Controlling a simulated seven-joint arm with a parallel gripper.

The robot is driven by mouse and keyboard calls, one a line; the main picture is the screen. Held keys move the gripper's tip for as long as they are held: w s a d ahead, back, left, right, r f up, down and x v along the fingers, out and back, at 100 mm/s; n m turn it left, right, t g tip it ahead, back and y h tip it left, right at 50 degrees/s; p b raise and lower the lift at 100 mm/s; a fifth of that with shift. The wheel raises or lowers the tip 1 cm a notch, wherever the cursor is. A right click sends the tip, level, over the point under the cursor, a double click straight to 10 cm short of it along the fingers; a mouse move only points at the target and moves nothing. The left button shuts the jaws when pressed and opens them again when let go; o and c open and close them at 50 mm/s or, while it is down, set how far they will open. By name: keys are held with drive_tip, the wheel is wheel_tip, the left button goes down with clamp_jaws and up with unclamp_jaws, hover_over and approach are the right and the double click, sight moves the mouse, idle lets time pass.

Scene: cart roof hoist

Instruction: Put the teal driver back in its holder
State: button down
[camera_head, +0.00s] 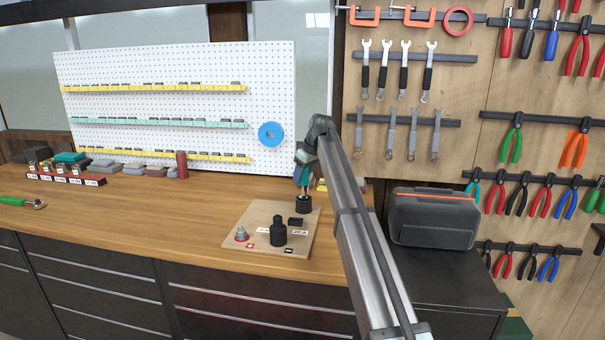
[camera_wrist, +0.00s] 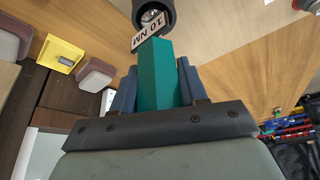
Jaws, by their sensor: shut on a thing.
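The teal driver (camera_wrist: 160,72) is clasped between the two blue-grey fingers of my gripper (camera_wrist: 158,88) in the wrist view. In the head view my gripper (camera_head: 304,160) points down over the back right of a wooden board (camera_head: 262,217), with a little teal showing below it. A black round holder (camera_head: 303,204) stands on the board directly under it. In the wrist view a black cup-like ring (camera_wrist: 151,14) and a white "10 NM" label (camera_wrist: 150,31) lie just past the driver's far end. I cannot tell whether the driver's tip is inside the holder.
On the same board stand a tall black piece (camera_head: 279,232), a small black block (camera_head: 296,221) and a grey cone-shaped piece (camera_head: 241,233). A dark case (camera_head: 434,218) is at right. A red rack (camera_head: 66,179) sits far left; the bench between is mostly clear.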

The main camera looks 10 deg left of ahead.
drive_tip(key=shift+f, duration=0.75)
drive_tip(key=c, duration=0.5)
unclamp_jaws()
drive_tip(key=v, duration=1.3)
drive_tip(key=shift+d+r, duration=0.1)
drive_tip(key=shift+r, duration=0.3)
